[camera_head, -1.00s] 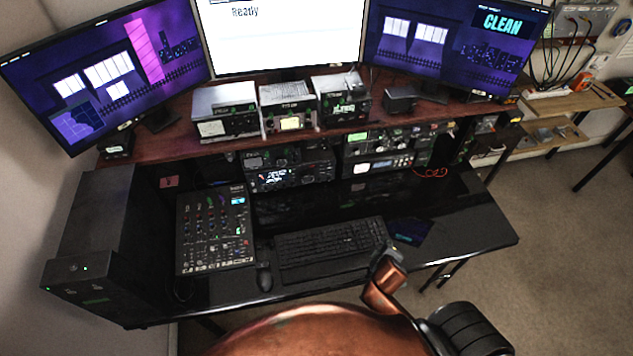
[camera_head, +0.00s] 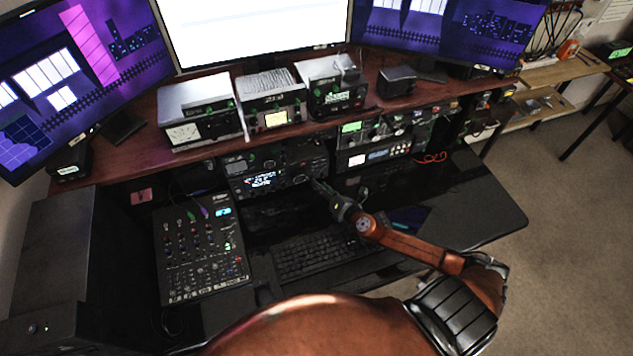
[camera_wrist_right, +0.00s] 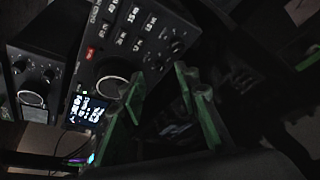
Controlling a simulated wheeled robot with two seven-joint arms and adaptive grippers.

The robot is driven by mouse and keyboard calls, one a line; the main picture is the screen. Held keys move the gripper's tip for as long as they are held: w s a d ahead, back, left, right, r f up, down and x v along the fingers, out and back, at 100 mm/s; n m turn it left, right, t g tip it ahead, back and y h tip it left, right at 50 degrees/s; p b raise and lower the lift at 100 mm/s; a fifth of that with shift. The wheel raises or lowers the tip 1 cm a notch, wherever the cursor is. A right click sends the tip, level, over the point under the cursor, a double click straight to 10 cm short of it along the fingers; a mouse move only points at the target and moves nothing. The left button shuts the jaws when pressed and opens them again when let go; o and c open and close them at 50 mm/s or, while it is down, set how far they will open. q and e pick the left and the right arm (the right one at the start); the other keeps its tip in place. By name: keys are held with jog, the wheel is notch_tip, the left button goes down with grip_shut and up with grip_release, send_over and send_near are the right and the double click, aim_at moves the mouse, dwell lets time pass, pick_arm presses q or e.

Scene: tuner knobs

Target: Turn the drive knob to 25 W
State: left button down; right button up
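The black transceiver (camera_head: 262,182) with a lit display stands under the shelf, left of my right gripper. In the right wrist view its tilted front shows a screen (camera_wrist_right: 85,112), a large silver-rimmed knob (camera_wrist_right: 112,87), white-lettered buttons and small knobs (camera_wrist_right: 178,47). I cannot read which knob is the drive knob. My right gripper (camera_head: 322,188) is in front of the transceiver's right side. In the right wrist view its green fingers (camera_wrist_right: 160,80) stand apart with nothing seen between them. I cannot tell if a finger touches the panel. My left gripper is out of view.
Another radio stack (camera_head: 378,150) stands right of the transceiver. A mixer (camera_head: 200,250) and a keyboard (camera_head: 305,255) lie on the desk below. Three boxes, one a metered unit (camera_head: 197,112), stand on the shelf above. The desk's right end (camera_head: 470,205) is clear.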

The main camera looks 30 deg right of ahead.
jog(key=x, duration=0.2)
jog(key=shift+w+a+f, duration=0.1)
jog(key=shift+w+f, duration=0.05)
jog(key=shift+w, duration=0.15)
jog(key=shift+w+f, duration=0.1)
jog(key=shift+w, duration=0.3)
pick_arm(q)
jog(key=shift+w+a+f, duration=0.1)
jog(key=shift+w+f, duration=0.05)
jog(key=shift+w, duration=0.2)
pick_arm(e)
grip_shut()
